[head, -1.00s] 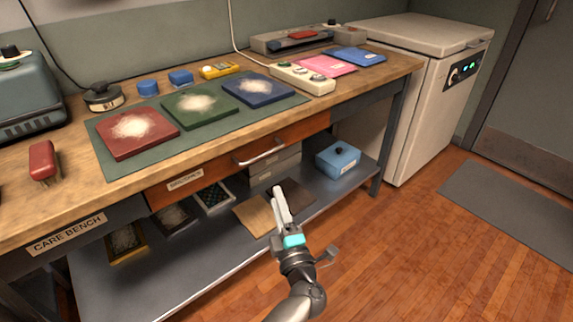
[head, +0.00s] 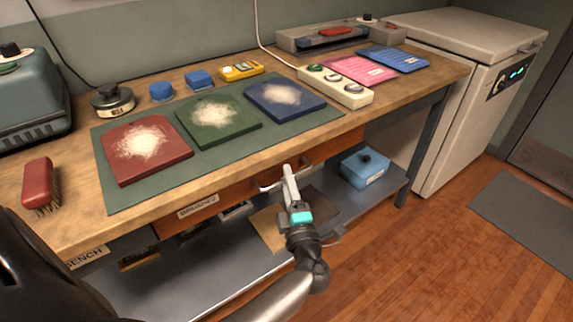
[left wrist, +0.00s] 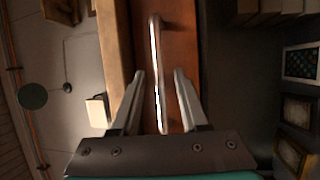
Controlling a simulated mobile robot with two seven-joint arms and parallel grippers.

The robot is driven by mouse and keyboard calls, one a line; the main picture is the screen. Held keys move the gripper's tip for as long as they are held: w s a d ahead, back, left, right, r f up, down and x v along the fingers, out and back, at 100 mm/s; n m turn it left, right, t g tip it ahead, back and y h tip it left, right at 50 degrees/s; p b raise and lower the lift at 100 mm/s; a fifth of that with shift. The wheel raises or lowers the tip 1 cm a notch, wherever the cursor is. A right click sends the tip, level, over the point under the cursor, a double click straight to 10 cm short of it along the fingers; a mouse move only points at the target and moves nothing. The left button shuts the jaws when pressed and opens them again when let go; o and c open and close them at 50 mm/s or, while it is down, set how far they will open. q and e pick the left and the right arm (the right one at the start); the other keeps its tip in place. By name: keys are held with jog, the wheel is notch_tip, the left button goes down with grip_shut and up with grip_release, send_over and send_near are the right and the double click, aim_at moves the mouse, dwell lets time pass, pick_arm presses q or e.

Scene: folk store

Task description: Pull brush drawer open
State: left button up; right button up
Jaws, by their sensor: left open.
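The brush drawer (head: 230,192) is an orange-brown wooden front under the bench top, with a label at its left, and looks shut. Its metal bar handle (head: 268,186) is partly hidden by my left gripper (head: 289,176) in the head view. In the left wrist view the handle (left wrist: 156,75) runs between the two open fingers of my left gripper (left wrist: 158,88), with a gap on each side. A red-backed brush (head: 40,186) lies on the bench at the left. My right gripper is not in view.
The wooden bench top (head: 240,180) overhangs just above the drawer. A lower grey shelf (head: 200,282) holds a blue box (head: 365,168) and trays. Red, green and blue powdered boards lie on a green mat (head: 125,200). Wooden floor in front is clear.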

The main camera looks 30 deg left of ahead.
pick_arm(q)
jog(key=shift+w+a, duration=0.3)
jog(key=shift+r, duration=0.1)
jog(key=shift+s, duration=0.1)
grip_shut()
dwell(1.2)
